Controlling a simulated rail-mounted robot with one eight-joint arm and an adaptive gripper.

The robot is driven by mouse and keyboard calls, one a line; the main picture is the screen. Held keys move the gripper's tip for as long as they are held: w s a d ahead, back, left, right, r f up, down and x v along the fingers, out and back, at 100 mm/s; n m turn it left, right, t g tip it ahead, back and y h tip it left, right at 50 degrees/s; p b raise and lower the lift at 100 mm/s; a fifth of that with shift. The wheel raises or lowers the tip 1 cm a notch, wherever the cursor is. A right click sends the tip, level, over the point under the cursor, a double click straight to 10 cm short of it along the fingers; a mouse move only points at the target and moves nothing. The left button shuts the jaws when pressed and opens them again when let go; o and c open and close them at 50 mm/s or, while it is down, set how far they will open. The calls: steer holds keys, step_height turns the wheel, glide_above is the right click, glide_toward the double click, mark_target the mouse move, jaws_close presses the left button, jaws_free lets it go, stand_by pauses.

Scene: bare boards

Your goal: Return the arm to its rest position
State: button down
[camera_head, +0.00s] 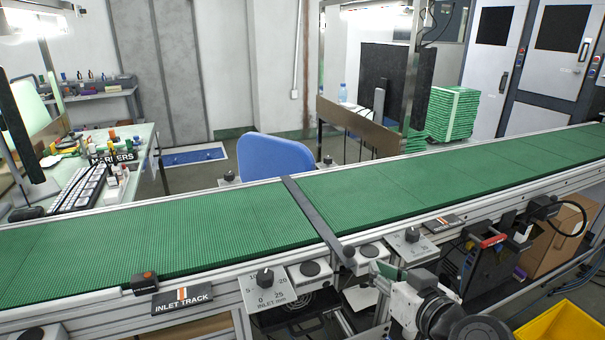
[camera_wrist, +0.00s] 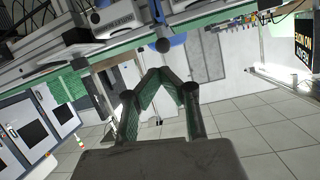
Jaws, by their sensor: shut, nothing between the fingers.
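My gripper (camera_wrist: 160,76) shows in the wrist view with its two dark, green-padded fingers bent inward and their tips together. Nothing is held between them. In the head view my arm (camera_head: 425,308) is at the lower right, in front of the conveyor's near edge. The fingers are small there and partly hidden by the wrist. The wrist view is tilted and looks past the fingers to the floor and walls.
The green conveyor (camera_head: 170,240) crosses the head view and its belt is bare apart from a dark crossbar (camera_head: 316,220). Control knobs (camera_head: 265,277) line its near side. A yellow bin (camera_head: 562,325) is at lower right, a blue chair (camera_head: 273,158) behind the belt.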

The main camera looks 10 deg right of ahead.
steer(key=s+r+g+h+p, duration=0.3)
steer(key=s+g, duration=0.4)
steer(key=shift+s+d+r+m+p, duration=0.15)
steer(key=shift+d+r+m+p, duration=0.15)
steer(key=shift+m, duration=0.1)
stand_by(2.3)
